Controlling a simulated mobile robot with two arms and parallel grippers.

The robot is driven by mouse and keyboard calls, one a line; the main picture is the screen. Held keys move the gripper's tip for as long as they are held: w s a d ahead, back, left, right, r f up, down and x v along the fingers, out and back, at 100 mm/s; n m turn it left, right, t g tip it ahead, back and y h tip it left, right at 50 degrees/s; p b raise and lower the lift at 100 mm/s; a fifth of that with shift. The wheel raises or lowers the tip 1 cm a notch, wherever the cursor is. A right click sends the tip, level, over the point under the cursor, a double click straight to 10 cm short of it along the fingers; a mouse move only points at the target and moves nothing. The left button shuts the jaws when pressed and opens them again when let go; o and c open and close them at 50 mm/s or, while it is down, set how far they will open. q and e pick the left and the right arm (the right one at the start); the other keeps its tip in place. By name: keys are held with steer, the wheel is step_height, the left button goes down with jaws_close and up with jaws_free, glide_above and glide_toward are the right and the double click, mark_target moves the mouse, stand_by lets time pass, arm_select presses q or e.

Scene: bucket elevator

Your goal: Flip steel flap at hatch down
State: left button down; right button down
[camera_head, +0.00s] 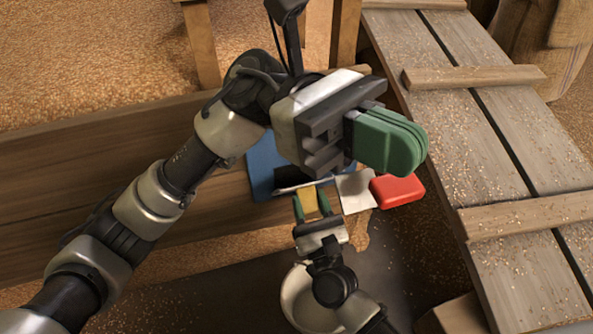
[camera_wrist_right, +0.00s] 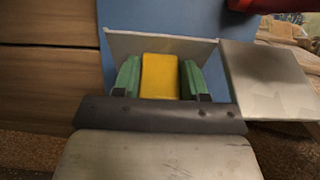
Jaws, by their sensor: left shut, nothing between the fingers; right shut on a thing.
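A grey steel plate (camera_head: 355,192), which looks like the flap, sticks out to the right of the blue panel (camera_head: 260,163). In the right wrist view the plate (camera_wrist_right: 266,78) lies right of my fingers, apart from them. My right gripper (camera_head: 311,205) is shut on a yellow block (camera_head: 309,203) in front of the blue panel. The block (camera_wrist_right: 160,76) also shows between the green fingers in the wrist view. My left gripper (camera_head: 420,150) is shut and empty, high in front of the scene. It hides part of the panel and hatch area.
A red block-like part (camera_head: 398,190) sits at the plate's right end. A cleated wooden ramp (camera_head: 490,140) runs down the right side. Wooden boards (camera_head: 100,160) stand on the left, with grain (camera_head: 90,50) behind them.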

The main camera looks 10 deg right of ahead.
steer(key=shift+f, duration=0.1)
arm_select(q)
steer(key=w+d+f+m+t+y, duration=0.3)
steer(key=w+f+t+y, duration=0.3)
steer(key=w+f+t, duration=0.6)
steer(key=w+a+f+m+t+y, duration=0.2)
steer(key=w+a+f+y, duration=0.35)
steer(key=w+a, duration=0.45)
steer(key=f, duration=0.3)
steer(key=d+f, duration=0.1)
steer(key=f, duration=0.4)
steer(key=shift+s+d+f, duration=0.4)
